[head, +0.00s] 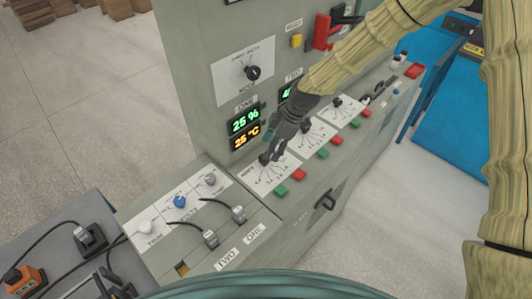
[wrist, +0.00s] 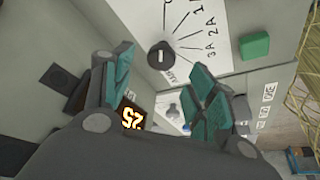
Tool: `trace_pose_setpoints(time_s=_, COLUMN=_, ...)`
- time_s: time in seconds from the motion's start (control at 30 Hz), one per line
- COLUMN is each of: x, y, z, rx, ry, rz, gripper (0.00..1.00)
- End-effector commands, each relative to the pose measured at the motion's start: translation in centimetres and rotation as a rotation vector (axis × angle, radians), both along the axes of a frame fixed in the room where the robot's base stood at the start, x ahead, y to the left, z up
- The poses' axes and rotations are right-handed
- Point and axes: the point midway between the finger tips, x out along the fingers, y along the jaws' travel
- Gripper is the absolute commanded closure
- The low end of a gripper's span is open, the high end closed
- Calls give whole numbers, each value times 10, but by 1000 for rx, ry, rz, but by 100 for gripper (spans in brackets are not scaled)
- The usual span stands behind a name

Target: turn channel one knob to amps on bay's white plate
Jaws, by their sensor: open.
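The white plate (head: 262,180) nearest the green and orange displays has a dark knob (head: 264,158) and radiating scale lines. The wrist view shows a white plate (wrist: 222,20) marked up to "3A", with a round black knob (wrist: 160,57) bearing a pale line. My gripper (head: 277,148) is above this plate, close to the knob. In the wrist view my gripper (wrist: 162,80) is open, its teal-padded fingers apart, with the knob showing between and beyond the tips. I cannot tell whether a finger touches the knob. Part of the plate is hidden behind my gripper.
More white plates (head: 309,137) continue along the sloped panel, with green and red buttons (head: 299,174) along their edge. An upper knob (head: 252,72) is on the upright face. A lower left plate (head: 160,212) carries several knobs. Cables and plugs (head: 210,238) stand in front.

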Motion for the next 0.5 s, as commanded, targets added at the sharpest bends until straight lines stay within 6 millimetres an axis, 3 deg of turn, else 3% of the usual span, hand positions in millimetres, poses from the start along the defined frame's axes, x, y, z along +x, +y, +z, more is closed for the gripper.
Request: trace_pose_setpoints(time_s=0.5, x=-1, y=18, z=-44, rx=-1, ry=2, rz=-1, gripper=43)
